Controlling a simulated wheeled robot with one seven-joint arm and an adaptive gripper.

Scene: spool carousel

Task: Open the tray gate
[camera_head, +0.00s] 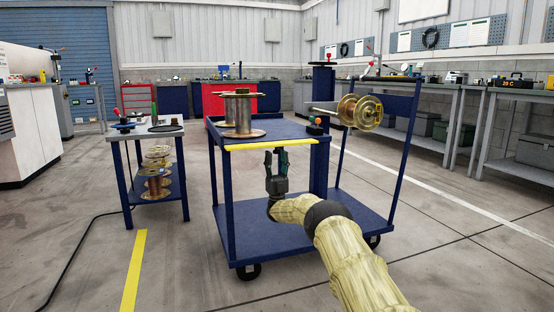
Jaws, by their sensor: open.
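A blue wheeled cart has an upper tray (218,131) with a yellow bar (268,144) along its front edge, which looks like the tray gate. The bar lies level across the tray's front. My gripper (276,157) points upward, just below the middle of the bar in the picture. Its dark fingers are apart with nothing seen between them. I cannot tell whether the fingertips touch the bar. A small device with an orange-red knob (316,122) sits at the tray's right front corner.
A large metal spool (242,116) stands on the tray, and another spool (361,112) hangs on a spindle at the right. The cart's lower deck (320,235) lies under my arm. A side table (146,129) with spools below stands left. Open floor surrounds the cart.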

